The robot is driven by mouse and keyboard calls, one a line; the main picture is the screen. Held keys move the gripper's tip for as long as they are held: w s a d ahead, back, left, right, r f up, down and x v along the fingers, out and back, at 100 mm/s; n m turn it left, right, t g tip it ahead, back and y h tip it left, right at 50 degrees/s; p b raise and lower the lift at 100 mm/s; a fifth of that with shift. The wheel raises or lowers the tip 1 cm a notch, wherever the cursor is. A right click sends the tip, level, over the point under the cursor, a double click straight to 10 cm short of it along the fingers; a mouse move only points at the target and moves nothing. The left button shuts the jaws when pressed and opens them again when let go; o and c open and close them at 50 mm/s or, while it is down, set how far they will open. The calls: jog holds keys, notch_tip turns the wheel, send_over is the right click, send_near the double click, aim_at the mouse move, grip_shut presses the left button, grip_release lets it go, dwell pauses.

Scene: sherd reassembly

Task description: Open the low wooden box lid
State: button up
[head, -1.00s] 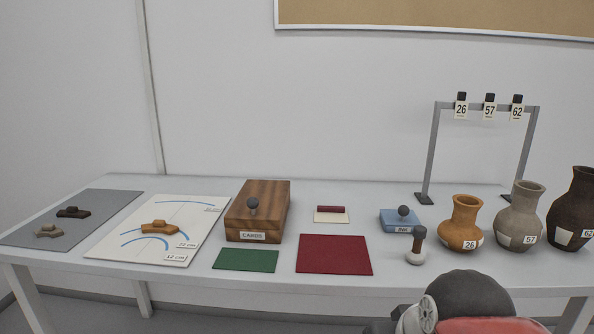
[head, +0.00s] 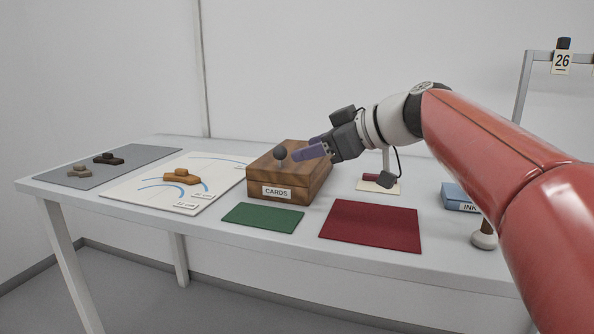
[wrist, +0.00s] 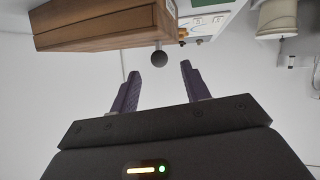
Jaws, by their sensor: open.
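The low wooden box (head: 302,186) stands on the table with its lid (head: 263,161) closed. Its front label reads CARDS. A dark ball knob on a short stem (head: 280,154) rises near the lid's front edge. My gripper (head: 305,152) is open and empty, just right of the knob in the head view. In the wrist view my gripper's two purple fingers (wrist: 158,78) point toward the box (wrist: 100,25), and the knob (wrist: 159,58) shows just beyond the fingertips, roughly between them. I see no contact with the knob.
A green mat (head: 263,218) and a red mat (head: 371,226) lie in front. A white board (head: 128,193) with a sherd (head: 188,181) and a grey mat (head: 130,166) lie left. A blue ink pad (head: 458,197) and a stamp (head: 484,236) are right.

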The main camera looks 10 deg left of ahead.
aim_at(285, 150)
jog(key=shift+w+a+r+n+y, duration=0.1)
jog(key=shift+w+a+n+y, duration=0.3)
jog(key=shift+a, duration=0.4)
jog(key=x, duration=0.7)
jog(key=shift+c, duration=0.2)
grip_shut()
